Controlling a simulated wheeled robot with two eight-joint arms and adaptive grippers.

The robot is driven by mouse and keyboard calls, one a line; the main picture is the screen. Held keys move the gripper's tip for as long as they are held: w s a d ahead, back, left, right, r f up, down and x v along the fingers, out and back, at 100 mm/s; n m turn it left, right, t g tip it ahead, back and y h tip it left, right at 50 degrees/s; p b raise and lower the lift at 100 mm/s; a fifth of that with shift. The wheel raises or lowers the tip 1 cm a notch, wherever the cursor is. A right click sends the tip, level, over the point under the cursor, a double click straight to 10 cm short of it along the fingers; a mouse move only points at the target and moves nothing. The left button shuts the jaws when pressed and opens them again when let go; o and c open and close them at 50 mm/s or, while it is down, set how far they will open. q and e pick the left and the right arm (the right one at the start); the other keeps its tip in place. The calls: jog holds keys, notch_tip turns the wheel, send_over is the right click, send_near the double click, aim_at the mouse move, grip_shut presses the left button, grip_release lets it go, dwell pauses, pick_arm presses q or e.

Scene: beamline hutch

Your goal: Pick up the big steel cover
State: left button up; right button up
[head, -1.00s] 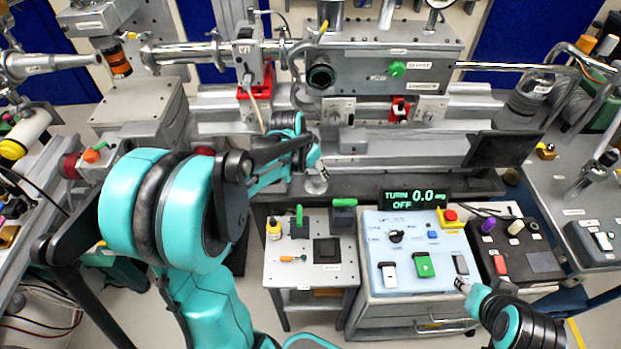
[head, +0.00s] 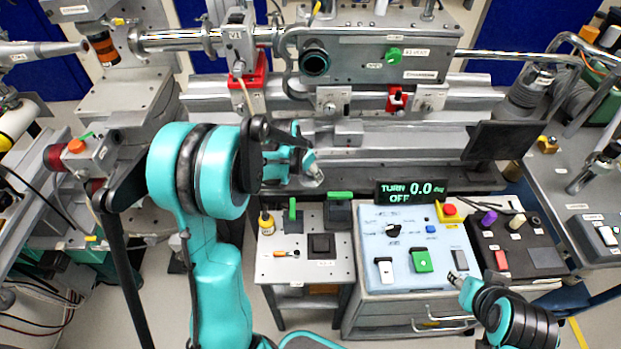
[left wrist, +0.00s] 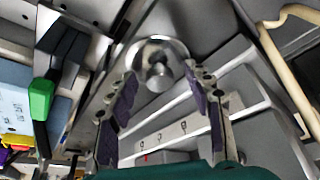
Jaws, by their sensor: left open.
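In the left wrist view, a shiny round steel cover with a central knob (left wrist: 157,68) lies ahead, between the tips of my left gripper (left wrist: 160,92). The fingers are spread, with dark pads on both sides, and I see no grip on the cover. In the head view my left gripper (head: 309,166) is in front of the lower edge of the rail bench. A small shiny patch there may be the cover; the arm hides most of it. My right gripper (head: 456,281) is low at right, over the edge of the pale blue control panel; its finger opening is too small to judge.
The control panel (head: 375,255) has switches and a red button (head: 449,209). A dark tilted screen (head: 508,141) stands at right.

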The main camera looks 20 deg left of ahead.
pick_arm(q)
jog(key=shift+r, duration=0.1)
grip_shut()
jog(key=shift+r+p, duration=0.35)
jog(key=shift+r, duration=0.25)
jog(key=r, duration=0.1)
jog(key=r+p, duration=0.1)
jog(key=d+r+p, duration=0.1)
jog(key=r, duration=0.1)
jog(key=shift+s+d, duration=0.1)
jog(key=shift+s, duration=0.15)
jog(key=s+d+r+p, duration=0.3)
jog(key=s+d+r, duration=0.1)
jog(key=d, duration=0.5)
jog(key=shift+d+r, duration=0.3)
jog(key=shift+r, duration=0.6)
